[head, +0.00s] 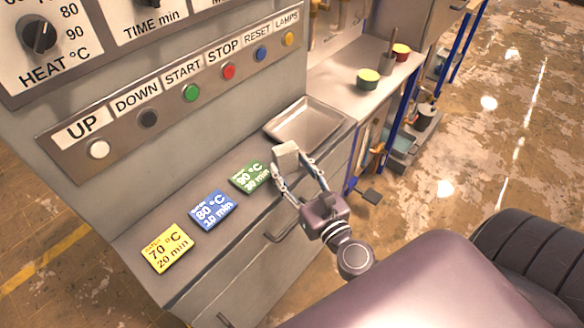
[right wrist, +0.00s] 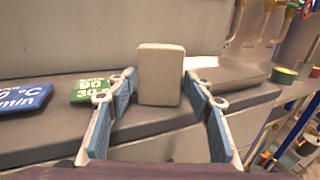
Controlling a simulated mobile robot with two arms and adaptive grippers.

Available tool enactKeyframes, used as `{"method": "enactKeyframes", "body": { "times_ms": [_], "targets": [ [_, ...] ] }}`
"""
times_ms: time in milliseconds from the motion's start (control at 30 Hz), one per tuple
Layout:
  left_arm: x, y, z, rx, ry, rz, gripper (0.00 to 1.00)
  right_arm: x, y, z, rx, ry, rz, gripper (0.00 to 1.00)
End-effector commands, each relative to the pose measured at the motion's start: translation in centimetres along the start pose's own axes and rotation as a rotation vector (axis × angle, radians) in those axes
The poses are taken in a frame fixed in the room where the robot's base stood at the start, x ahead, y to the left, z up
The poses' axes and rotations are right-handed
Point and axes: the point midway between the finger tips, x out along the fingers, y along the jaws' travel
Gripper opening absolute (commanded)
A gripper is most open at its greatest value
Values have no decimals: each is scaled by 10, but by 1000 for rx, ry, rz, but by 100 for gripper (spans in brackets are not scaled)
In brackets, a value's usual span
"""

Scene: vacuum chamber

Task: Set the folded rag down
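The folded rag (head: 286,154) is a small pale beige block. It sits between the fingertips of my right gripper (head: 292,164), by the counter's inner area in front of the metal tray. In the right wrist view the rag (right wrist: 160,72) stands upright with its flat face toward the camera. My left gripper is not in view.
A shallow metal tray (head: 306,121) lies behind the rag. Green (head: 250,177), blue (head: 213,209) and yellow (head: 167,248) labels lie along the counter to the left. A button panel (head: 170,102) rises behind. Small green-and-red pots (head: 368,79) stand farther back.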

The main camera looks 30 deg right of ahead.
Motion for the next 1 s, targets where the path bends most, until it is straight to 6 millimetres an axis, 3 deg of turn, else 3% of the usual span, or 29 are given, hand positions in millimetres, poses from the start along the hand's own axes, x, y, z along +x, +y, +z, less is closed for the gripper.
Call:
{"method": "enactKeyframes", "body": {
  "times_ms": [100, 467, 1000],
  "targets": [
    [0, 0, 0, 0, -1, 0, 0, 0, 0, 0, 0, 0, 0, 60],
    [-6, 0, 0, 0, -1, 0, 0, 0, 0, 6, 0, 0, 0, 60],
    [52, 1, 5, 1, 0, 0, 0, -91, 0, -2, -1, 3, 2, 60]
  ]
}}
